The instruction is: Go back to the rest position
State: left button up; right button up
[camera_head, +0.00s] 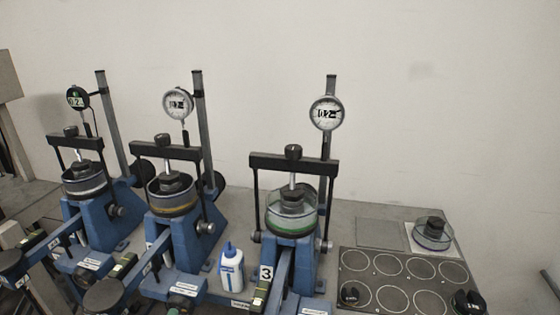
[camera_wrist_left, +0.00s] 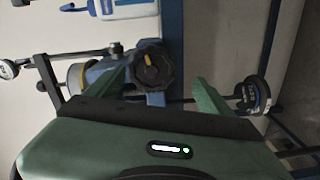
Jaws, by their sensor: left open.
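My left gripper (camera_wrist_left: 160,76) shows in the left wrist view with its two green fingers spread apart and nothing held between them. A dark round knob with a yellow mark (camera_wrist_left: 153,67) appears beyond the gap between the fingers; I cannot tell how far off it is. Neither gripper shows in the head view. Three blue lever frames stand in a row on the bench: the left one (camera_head: 88,220), the middle one (camera_head: 185,240) and the right one (camera_head: 290,255). Each carries a round cell under a crossbar and a dial gauge on a post.
A white bottle with a blue cap (camera_head: 231,268) stands between the middle and right frames. A dark plate with pale circles (camera_head: 400,278) lies at the right, with a clear dish (camera_head: 432,236) behind it. A black round weight (camera_wrist_left: 254,92) is beside the right finger.

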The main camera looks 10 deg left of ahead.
pick_arm(q)
jog(key=s+d+f+m+g+y, duration=0.1)
jog(key=s+f+m+g, duration=0.4)
jog(key=f, duration=0.8)
jog(key=s+f+m+g, duration=0.2)
jog(key=s+f, duration=0.4)
jog(key=f, duration=0.7)
jog(key=s+d+f+m+g, duration=0.2)
jog(key=s+f, duration=0.3)
jog(key=s, duration=0.4)
jog(key=s+d+f+m+g, duration=0.3)
jog(key=s+f, duration=0.3)
jog(key=s, duration=0.3)
jog(key=s+d+f+m+g, duration=0.3)
jog(key=s+f+m+g, duration=0.1)
jog(key=s, duration=0.5)
notch_tip(320, 180, down, 2)
jog(key=shift+d+f+m+g, duration=0.1)
jog(key=shift+d+m+g, duration=0.15)
jog(key=shift+m+g, duration=0.2)
